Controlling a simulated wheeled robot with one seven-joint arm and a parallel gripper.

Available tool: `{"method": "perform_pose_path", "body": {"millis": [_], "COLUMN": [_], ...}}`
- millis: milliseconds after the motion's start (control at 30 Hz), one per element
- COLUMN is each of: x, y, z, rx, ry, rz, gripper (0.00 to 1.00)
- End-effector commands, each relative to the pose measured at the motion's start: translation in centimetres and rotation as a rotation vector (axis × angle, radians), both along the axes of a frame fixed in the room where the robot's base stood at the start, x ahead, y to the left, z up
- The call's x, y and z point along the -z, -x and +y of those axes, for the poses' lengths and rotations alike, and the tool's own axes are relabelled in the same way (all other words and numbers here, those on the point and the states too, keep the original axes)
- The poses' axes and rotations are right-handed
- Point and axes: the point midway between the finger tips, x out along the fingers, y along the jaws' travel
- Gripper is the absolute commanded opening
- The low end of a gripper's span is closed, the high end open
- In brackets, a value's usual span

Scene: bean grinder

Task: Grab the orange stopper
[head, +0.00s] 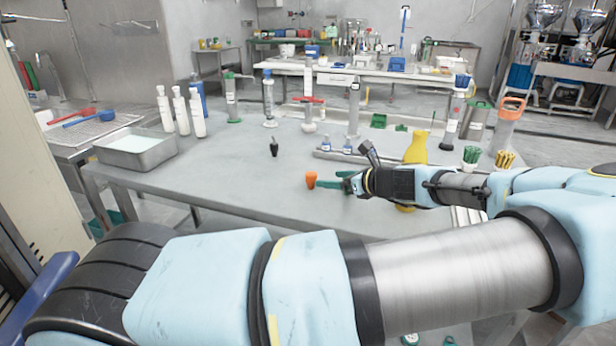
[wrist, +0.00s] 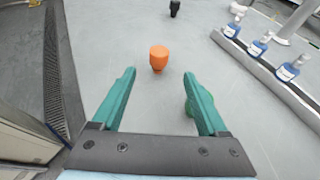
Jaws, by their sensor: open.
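The orange stopper (head: 311,179) stands on the grey table (head: 225,165) near its front edge. In the wrist view the stopper (wrist: 159,57) is upright, just beyond the fingertips and between their lines. My gripper (head: 337,182) is right of the stopper in the head view, low over the table, with its green fingers pointing at it. In the wrist view my gripper (wrist: 159,75) is open, with nothing between the fingers. The fingers do not appear to touch the stopper.
A black stopper (head: 274,147) stands farther back. A metal tray (head: 137,150) is at the left. The table left of the orange stopper is clear.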

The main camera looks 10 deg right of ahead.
Motion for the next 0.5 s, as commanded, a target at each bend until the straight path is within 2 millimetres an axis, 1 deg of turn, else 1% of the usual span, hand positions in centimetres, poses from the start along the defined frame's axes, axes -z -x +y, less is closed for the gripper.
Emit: {"method": "perform_pose_path", "body": {"millis": [33,100,267,367,500], "x": [0.1,0.5,0.9,1.1,1.8], "y": [-0.7,-1.3,-2.1,-3.0,-4.6], "z": [0.4,0.9,1.3,1.9,3.2], "rx": [-0.002,-0.001,-0.001,-0.001,-0.002], "ry": [-0.001,-0.002,0.0,-0.003,-0.003], "rz": [0.0,0.0,0.0,0.0,0.001], "gripper": [0.77,0.77,0.77,0.77,0.77]}}
